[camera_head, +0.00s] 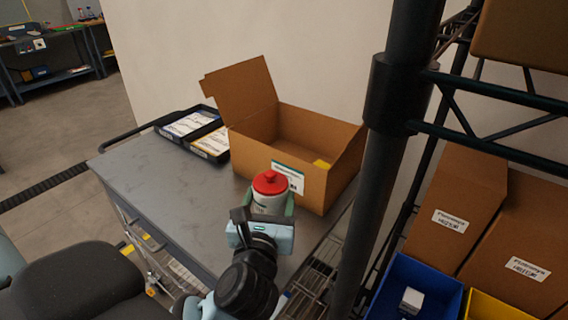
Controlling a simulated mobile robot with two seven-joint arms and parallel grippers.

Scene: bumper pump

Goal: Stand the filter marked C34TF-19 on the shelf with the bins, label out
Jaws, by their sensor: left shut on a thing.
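A white filter with a red top (270,183) is held upright in my left gripper (268,212), above or on the grey cart in front of the open cardboard box. The gripper is shut around its body and hides its lower part. Some small dark print shows on it, but I cannot read the marking. I cannot tell whether its base touches the cart. The wire shelf rack with the bins is at the right: a blue bin (449,284) holding a small white item (411,300), and a yellow bin (490,307) beside it. My right gripper is not in view.
The grey cart top (150,172) is clear at the left. The open cardboard box (325,133) and a black divided tray of packets (211,141) stand on it. A dark rack post (385,130) rises between cart and bins. Labelled cartons (455,213) stand behind the bins.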

